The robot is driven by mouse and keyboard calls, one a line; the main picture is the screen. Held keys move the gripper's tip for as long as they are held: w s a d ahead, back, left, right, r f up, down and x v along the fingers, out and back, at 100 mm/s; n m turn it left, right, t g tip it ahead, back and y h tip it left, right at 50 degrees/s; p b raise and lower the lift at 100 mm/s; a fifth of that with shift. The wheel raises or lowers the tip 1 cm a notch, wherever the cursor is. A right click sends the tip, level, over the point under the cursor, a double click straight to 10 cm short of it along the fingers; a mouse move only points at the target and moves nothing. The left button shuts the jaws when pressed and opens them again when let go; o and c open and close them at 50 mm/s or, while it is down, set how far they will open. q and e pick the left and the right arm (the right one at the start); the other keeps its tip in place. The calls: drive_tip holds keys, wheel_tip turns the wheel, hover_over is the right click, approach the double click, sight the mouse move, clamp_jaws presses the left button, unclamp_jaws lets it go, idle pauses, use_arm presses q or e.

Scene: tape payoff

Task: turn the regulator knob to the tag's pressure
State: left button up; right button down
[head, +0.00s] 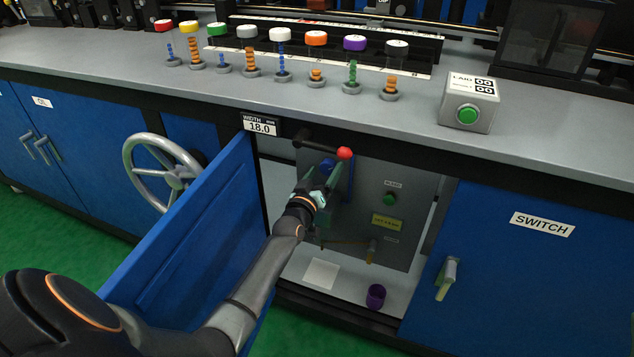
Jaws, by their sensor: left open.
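My left arm reaches into an open cabinet bay, and my left gripper (331,176) is open in front of the grey panel (405,195). A blue round part (327,166), which looks like the regulator knob, shows just behind the fingertips and is partly hidden by them. I cannot tell whether the fingers touch it. A yellow tag (387,222) with print too small to read is on the panel to the right of the gripper. A gauge reading is not visible. My right gripper is not in view.
A black lever with a red ball (345,153) juts out above the gripper. The open blue door (200,235) stands left of my forearm. A green button (390,199), a brass valve (373,250) and a purple cup (376,296) are to the right. The counter edge overhangs the bay.

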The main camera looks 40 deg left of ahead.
use_arm(q)
drive_tip(key=p+v, duration=0.4)
drive_tip(key=v, duration=0.8)
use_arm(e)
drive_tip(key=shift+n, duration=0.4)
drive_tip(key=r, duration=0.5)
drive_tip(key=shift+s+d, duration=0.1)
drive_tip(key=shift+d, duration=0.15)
use_arm(q)
drive_tip(key=shift+s, duration=0.1)
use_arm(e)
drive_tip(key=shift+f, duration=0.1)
